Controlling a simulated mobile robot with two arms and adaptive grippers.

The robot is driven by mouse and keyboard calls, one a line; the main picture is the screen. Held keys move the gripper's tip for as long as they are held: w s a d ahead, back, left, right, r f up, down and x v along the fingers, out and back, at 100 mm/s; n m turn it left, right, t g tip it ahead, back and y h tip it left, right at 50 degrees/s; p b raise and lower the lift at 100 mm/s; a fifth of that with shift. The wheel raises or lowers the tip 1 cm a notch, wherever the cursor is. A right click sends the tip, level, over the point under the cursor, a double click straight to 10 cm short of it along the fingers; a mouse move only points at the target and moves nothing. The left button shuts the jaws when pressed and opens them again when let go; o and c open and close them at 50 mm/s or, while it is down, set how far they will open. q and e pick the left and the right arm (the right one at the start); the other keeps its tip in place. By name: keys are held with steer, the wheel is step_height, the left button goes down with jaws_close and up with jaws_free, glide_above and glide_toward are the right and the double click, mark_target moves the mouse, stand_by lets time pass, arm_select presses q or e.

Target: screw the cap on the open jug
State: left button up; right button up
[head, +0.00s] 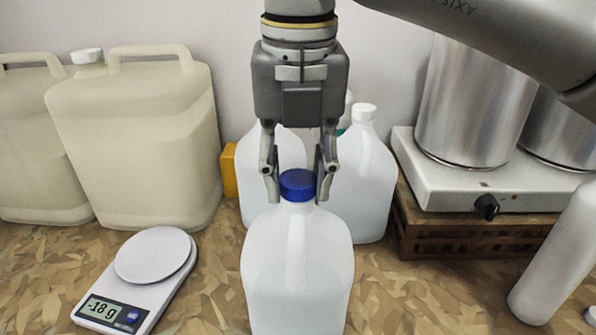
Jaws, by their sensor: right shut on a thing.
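The white translucent jug (297,270) stands upright in the front middle of the counter in the head view. A blue cap (297,184) sits over its mouth and looks level. I cannot tell from this view how far it is threaded on. My right gripper (297,190) points straight down from above, one finger on each side of the cap, and is shut on it. The neck under the cap is mostly hidden. My left gripper is not in view.
Two white jugs stand close behind, one with a white cap (364,112). Large beige canisters (140,140) stand at left, a scale (140,280) reading "-18 g" in front. A hotplate (490,180) with metal pots is at right. A white cylinder (560,255) is at front right.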

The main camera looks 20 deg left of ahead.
steer(key=shift+f, duration=0.2)
steer(key=m+b, duration=0.1)
steer(key=m, duration=0.1)
steer(key=shift+f+m, duration=0.1)
steer(key=shift+m, duration=0.3)
steer(key=m, duration=0.2)
steer(key=shift+a+m+h+b, duration=0.1)
steer(key=shift+m+h+b, duration=0.3)
steer(key=o, duration=0.9)
steer(key=shift+r, duration=0.35)
